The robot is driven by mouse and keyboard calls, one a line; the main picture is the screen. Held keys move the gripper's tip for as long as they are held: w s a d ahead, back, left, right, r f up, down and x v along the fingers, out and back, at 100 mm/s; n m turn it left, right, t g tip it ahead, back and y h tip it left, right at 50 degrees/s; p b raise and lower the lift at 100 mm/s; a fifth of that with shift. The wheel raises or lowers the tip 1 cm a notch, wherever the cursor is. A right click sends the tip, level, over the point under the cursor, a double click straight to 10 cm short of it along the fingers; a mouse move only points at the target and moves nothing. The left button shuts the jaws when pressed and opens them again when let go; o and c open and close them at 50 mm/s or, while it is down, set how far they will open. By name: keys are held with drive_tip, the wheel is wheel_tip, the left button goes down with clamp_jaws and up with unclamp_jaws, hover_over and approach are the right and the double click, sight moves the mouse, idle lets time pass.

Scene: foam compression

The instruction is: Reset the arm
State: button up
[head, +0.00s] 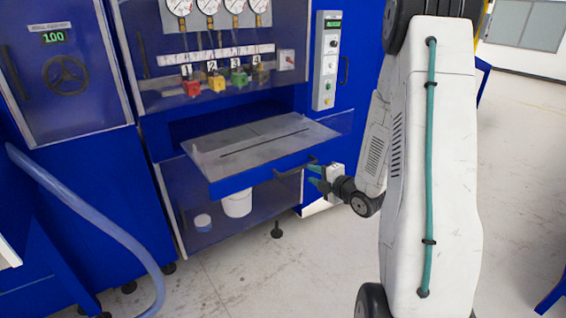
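My white arm (430,150) fills the right of the head view, and its wrist bends down to the left. The blue-fronted drawer (235,184) is pulled out of the blue machine, with a grey slotted plate (215,146) on top.
Pressure gauges (208,6) and coloured valves (215,83) sit above the drawer. A control panel (327,62) is to the right. A white bucket (237,203) stands below. A blue hose (105,228) hangs at left. The floor (520,160) at right is largely clear.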

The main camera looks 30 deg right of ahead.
drive_tip(key=s+d+f+m+g+h, duration=0.2)
drive_tip(key=s+d+f+m+g, duration=0.1)
drive_tip(key=f+m+g, duration=0.3)
drive_tip(key=s+m+g+h, duration=0.1)
drive_tip(key=s+m+g, duration=0.3)
drive_tip(key=s+m, duration=0.15)
drive_tip(key=s+a+r+m+g+y, duration=0.1)
drive_tip(key=s+a+r+m+g, duration=0.1)
drive_tip(key=s+a+r, duration=0.8)
drive_tip(key=s+a+r+m+g+y, duration=0.1)
drive_tip(key=s+a+r+m, duration=0.4)
drive_tip(key=s+a+r, duration=0.5)
drive_tip(key=a+r+g, duration=0.1)
drive_tip(key=a+r, duration=0.3)
drive_tip(key=a, duration=0.3)
drive_tip(key=shift+r, duration=0.25)
drive_tip(key=shift+a, duration=0.1)
